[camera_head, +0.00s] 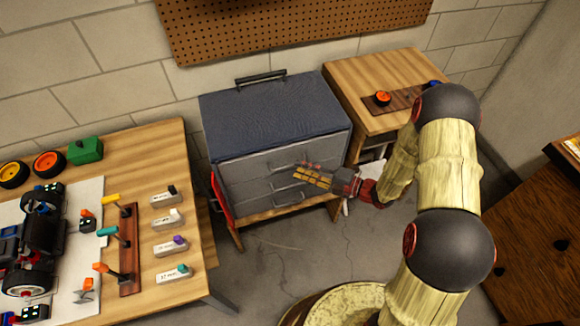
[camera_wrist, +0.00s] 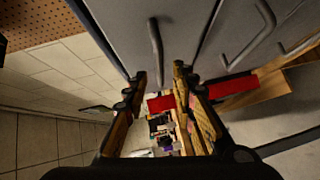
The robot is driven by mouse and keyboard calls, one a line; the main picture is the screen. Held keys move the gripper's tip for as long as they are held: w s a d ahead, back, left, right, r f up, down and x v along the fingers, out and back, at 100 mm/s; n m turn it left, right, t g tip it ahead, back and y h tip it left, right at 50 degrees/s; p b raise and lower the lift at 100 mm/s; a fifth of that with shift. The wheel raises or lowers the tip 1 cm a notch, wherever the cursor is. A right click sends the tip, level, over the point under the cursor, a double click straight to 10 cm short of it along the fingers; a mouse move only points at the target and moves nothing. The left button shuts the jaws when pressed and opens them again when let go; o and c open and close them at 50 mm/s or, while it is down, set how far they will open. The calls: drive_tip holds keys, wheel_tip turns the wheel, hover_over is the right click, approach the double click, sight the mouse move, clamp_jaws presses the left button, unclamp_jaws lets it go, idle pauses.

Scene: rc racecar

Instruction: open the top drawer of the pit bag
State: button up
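The pit bag (camera_head: 270,110) is a dark blue-grey case with three grey drawers in front. Its top drawer (camera_head: 240,167) looks closed. The top drawer's dark bar handle shows in the wrist view (camera_wrist: 155,42). In that view its lower end lies in the gap between my fingertips, but I cannot tell whether they touch it. My gripper (camera_head: 312,177) is at the front of the bag, by the right part of the upper drawers, and hides part of them. In the wrist view my gripper (camera_wrist: 160,74) has its two fingers apart.
The pit bag sits on a low wooden stand (camera_head: 263,212). A wooden bench (camera_head: 190,205) with a car, tools and labelled pieces stands at the left. A small wooden cabinet (camera_head: 350,75) stands to the right of the bag.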

sight(290, 166)
drive_tip(key=b+x, duration=0.1)
drive_tip(key=x, duration=0.4)
drive_tip(key=c, duration=0.4)
clamp_jaws()
idle(0.5)
